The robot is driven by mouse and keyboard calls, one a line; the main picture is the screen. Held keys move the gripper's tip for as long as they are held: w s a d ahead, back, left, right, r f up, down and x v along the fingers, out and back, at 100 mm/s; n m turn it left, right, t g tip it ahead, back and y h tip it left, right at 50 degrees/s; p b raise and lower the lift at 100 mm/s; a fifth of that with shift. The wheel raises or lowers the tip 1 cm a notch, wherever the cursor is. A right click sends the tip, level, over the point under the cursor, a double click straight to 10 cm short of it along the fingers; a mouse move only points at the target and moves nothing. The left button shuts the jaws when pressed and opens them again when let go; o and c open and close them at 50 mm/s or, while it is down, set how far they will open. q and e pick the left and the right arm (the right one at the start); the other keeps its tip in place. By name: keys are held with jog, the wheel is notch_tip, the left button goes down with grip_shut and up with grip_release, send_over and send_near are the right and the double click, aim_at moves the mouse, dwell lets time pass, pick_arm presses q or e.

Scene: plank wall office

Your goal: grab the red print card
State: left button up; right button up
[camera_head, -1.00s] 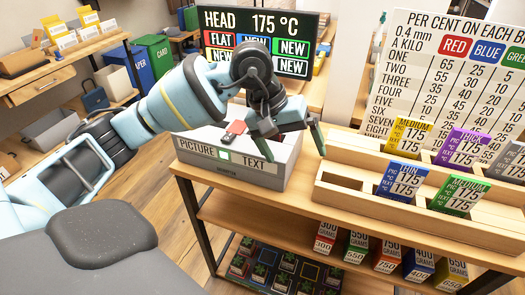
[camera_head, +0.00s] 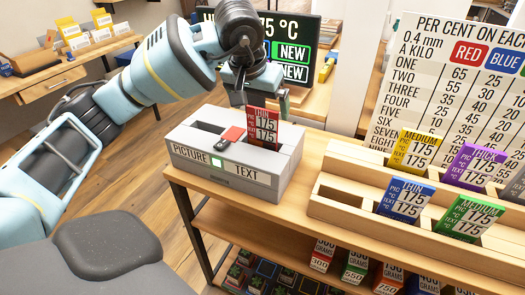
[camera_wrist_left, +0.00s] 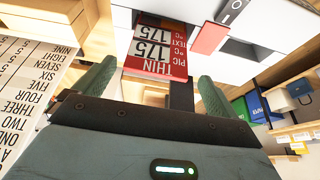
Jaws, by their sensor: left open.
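The red print card (camera_head: 264,128), marked THIN 175, stands upright in the right-hand slot of the grey box (camera_head: 205,163) labelled PICTURE and TEXT. My left gripper (camera_head: 262,98) is open just above and behind the card in the head view. In the left wrist view, the red card (camera_wrist_left: 155,50) shows ahead of the gap between the two green fingers of my left gripper (camera_wrist_left: 153,82), with space on both sides. The card's lower part is hidden in the slot. My right gripper is not in view.
To the right, a wooden rack (camera_head: 340,196) holds yellow, purple, blue and green cards. A percentage board (camera_head: 445,60) stands behind it.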

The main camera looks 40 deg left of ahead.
pick_arm(q)
jog(key=shift+d+f, duration=0.1)
jog(key=shift+f, duration=0.35)
jog(key=x, duration=0.4)
jog(key=shift+d+f, duration=0.1)
jog(key=shift+f, duration=0.1)
jog(key=c, duration=1.5)
notch_tip(320, 180, up, 10)
jog(key=shift+r+p, duration=0.1)
jog(key=shift+p, duration=0.2)
